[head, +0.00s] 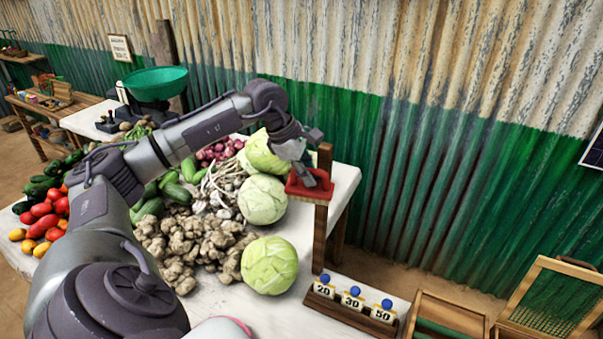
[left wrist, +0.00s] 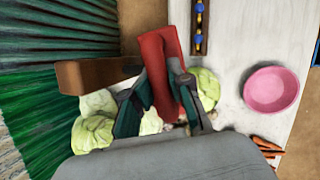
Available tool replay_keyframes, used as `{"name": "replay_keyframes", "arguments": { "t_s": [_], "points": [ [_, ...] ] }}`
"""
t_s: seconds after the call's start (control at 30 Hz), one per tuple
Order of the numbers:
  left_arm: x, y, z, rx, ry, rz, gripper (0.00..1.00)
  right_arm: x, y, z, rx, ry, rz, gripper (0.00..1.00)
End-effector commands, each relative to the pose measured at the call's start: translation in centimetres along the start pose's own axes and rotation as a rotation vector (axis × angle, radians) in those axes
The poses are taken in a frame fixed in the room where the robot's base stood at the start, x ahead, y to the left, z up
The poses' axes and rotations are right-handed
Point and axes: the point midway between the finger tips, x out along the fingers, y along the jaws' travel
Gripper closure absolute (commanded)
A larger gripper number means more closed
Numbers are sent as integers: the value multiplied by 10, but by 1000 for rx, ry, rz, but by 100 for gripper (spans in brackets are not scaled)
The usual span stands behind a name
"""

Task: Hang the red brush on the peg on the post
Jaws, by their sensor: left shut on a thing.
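The red brush (head: 300,190) is held in my left gripper (head: 312,177), above the table beside the upper part of the wooden post (head: 320,235). In the left wrist view the red brush (left wrist: 160,52) lies between the two fingers of my left gripper (left wrist: 162,85). The post (left wrist: 90,75) is close on the left there. I cannot tell whether brush and post touch. The peg is not distinguishable in either view. My right gripper is not in view.
Cabbages (head: 270,265), ginger (head: 185,245) and other vegetables cover the table near the post. A rack of numbered bottles (head: 350,305) stands at the table's front right. A corrugated wall (head: 430,180) is behind. A pink bowl (left wrist: 271,89) shows at the right.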

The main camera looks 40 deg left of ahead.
Motion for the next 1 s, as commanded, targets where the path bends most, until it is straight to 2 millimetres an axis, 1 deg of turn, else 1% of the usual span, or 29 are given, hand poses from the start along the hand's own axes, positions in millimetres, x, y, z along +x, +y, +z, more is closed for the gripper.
{"name": "replay_keyframes", "arguments": {
  "t_s": [0.03, 0.07, 0.1, 0.27, 0.3, 0.43, 0.57, 0.67, 0.77, 0.9, 1.0],
  "points": [
    [10, 2, -4, -8, 5, 7, 100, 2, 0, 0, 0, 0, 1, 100],
    [10, 2, -4, -8, 5, 7, 100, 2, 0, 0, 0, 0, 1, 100],
    [10, 2, -4, -8, 5, 7, 77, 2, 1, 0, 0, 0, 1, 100],
    [10, 2, -4, -8, 4, 7, 50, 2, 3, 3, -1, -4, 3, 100],
    [10, 2, -4, -8, 4, 7, 48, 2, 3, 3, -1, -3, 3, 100],
    [9, 3, -3, -7, 2, 9, 48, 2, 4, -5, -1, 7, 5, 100],
    [7, 3, -2, -6, 1, 11, 48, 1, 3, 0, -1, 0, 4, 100],
    [1, 4, -2, -4, 0, 14, 48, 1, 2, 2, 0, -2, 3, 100],
    [-14, 4, -1, -4, -2, 20, 48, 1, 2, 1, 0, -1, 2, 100],
    [-48, 5, -1, -4, -1, 32, 48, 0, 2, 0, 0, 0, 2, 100],
    [-69, 2, -2, -4, 1, 27, 48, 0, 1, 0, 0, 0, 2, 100]
  ]
}}
